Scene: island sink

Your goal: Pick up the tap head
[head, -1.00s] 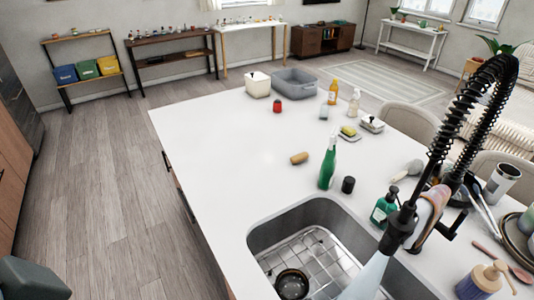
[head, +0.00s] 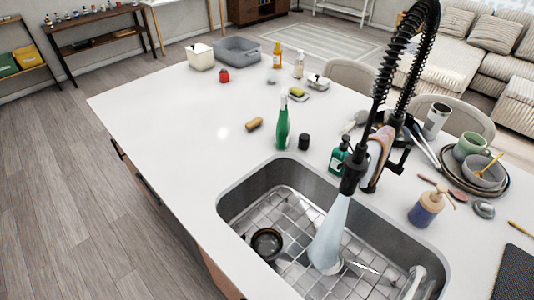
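The tap head (head: 352,174) is a black spray nozzle hanging from the tall tap with a black coiled spring hose (head: 400,50). It hangs over the grey sink (head: 232,205), pointing down and slightly left. A pale blue cone (head: 330,235), looking like running water, spreads from its lower end to the sink floor. A shiny pinkish tap part (head: 376,160) stands just right of the head. Neither of my grippers shows in this view, and nothing is seen gripping the tap head.
A dark round bowl (head: 266,243) lies in the sink on a wire rack. A green bottle (head: 283,130), black cup (head: 304,142) and green soap dispenser (head: 339,156) stand behind it. A purple pump bottle (head: 427,208) and stacked dishes (head: 484,172) stand right. The counter's left is clear.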

